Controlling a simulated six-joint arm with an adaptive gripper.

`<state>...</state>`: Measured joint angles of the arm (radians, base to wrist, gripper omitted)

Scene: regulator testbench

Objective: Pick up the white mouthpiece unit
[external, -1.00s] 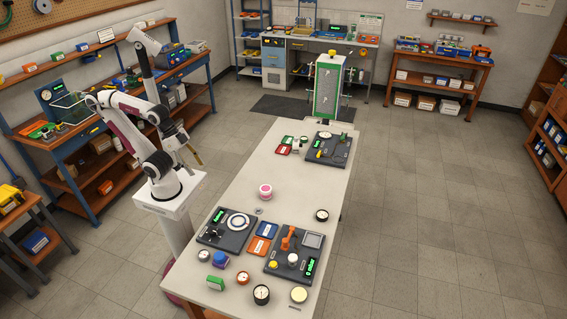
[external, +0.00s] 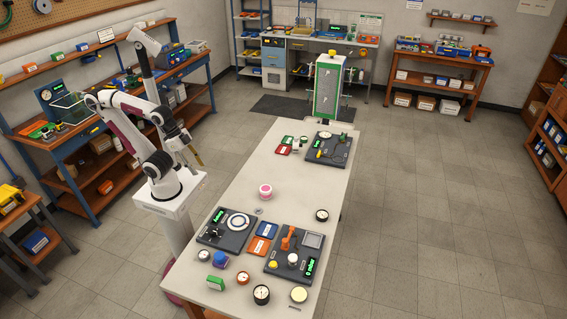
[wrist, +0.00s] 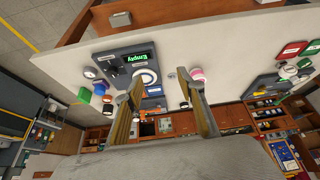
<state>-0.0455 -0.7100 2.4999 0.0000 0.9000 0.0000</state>
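A small white unit (external: 299,145), which looks like the mouthpiece unit, stands near the far end of the long white table, beside the red and green cards and left of a dark board. It is too small to be sure of its shape. In the wrist view, a white piece beside those cards shows at the right (wrist: 288,71). My gripper (external: 200,163) is left of the table in the external view, well apart from the unit. In the wrist view my gripper (wrist: 166,84) has its two fingers wide apart with nothing between them.
A pink-and-white round piece (external: 265,190) sits mid-table. Dark boards with a white ring (external: 237,222) and an orange lever (external: 288,238) fill the near part, with several gauges around them. A green-framed panel (external: 327,88) stands beyond the far end. The table's middle is mostly clear.

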